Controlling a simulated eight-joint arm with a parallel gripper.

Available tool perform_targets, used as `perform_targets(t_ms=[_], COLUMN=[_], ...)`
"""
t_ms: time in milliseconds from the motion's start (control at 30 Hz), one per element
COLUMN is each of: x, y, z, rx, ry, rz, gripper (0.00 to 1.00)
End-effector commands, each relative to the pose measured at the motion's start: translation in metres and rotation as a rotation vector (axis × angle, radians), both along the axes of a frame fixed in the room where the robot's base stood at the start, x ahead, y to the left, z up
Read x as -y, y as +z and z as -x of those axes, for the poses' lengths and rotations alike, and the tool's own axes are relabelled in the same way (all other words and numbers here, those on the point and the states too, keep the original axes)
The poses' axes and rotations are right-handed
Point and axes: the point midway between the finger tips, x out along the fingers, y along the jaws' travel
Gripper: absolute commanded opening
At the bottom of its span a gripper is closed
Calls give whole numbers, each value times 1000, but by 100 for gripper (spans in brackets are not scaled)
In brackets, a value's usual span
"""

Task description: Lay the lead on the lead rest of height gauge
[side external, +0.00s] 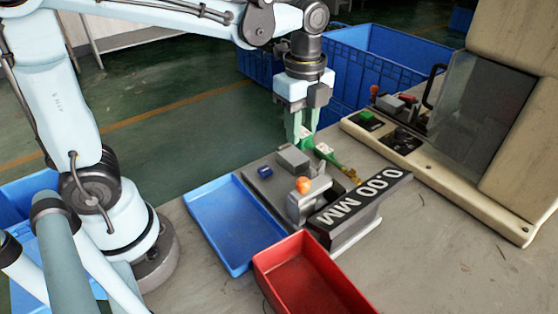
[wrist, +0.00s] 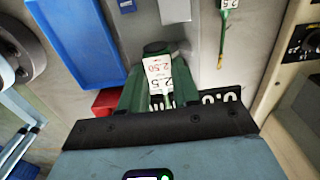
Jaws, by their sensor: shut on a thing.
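My gripper (side external: 301,138) points down over the back of the height gauge (side external: 345,222). Its green fingers are shut on a white-tagged piece (wrist: 157,72), apparently a lead. The tag reads 2.5 and 2.50, and a dark end shows above it. The fingers hide most of this piece. A green lead (side external: 323,150) with a white tag and brass tip lies right of the fingers, its tip towards the 0.00 MM bar. In the wrist view this green lead (wrist: 224,30) is apart from the fingers. I cannot make out the lead rest clearly.
A blue tray (side external: 207,218) lies left of the gauge, and a red tray (side external: 262,265) in front. An orange knob (side external: 303,184) and a grey block (side external: 293,157) stand up from the gauge. A beige machine (side external: 440,175) stands at the right. Blue crates (side external: 380,50) are behind.

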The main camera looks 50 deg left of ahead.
Motion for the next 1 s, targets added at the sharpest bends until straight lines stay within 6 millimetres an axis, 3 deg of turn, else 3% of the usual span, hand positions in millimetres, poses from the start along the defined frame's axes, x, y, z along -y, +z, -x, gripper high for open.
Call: perform_targets(t_ms=[200,333,500,800,1000], x=[-39,-52,-56,-56,-56], y=[-26,-35,-43,-76,-79], z=[-22,-29,-32,-32,-32], rx=[0,0,0,0,0], ry=[4,2,-2,-2,-1], rz=[0,0,0,0,0], gripper=[1,1,1,1,1])
